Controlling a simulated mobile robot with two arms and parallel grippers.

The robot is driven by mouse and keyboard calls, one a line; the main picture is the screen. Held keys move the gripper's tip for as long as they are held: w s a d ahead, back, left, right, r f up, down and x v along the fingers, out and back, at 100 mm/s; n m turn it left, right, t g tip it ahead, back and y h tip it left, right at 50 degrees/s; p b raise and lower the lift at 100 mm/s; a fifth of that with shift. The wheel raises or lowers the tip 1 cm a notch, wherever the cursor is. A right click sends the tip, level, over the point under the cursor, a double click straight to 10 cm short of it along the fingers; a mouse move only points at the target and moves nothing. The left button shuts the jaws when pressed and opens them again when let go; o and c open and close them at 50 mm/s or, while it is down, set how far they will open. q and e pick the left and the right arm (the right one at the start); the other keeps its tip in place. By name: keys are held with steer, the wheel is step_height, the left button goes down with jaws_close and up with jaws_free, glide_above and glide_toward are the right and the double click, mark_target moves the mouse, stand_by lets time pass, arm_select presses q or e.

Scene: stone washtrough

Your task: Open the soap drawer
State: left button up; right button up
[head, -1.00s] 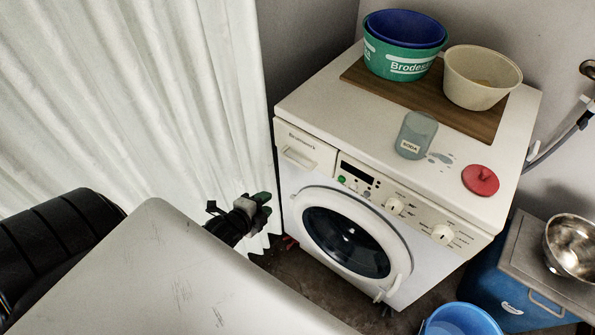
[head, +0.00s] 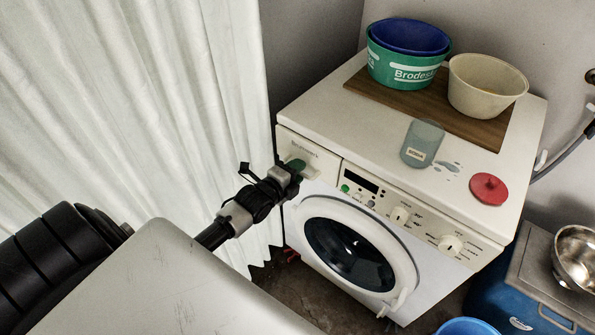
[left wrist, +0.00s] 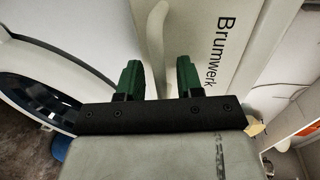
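The soap drawer (head: 322,160) is at the upper left of the white washing machine's front and looks closed. My left gripper (head: 297,170) is at the drawer front in the head view and hides most of its handle. In the left wrist view the green fingers (left wrist: 158,78) are apart, and the pale curved handle (left wrist: 154,30) runs into the space between them, with gaps on both sides. The gripper is open. Whether a finger touches the drawer front cannot be told. My right gripper is not in view.
The round door (head: 348,248) is below the drawer. A white curtain (head: 140,110) hangs at left.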

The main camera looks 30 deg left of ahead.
arm_select(q)
steer(key=shift+w, duration=0.3)
jaws_close()
steer(key=shift+s, duration=0.1)
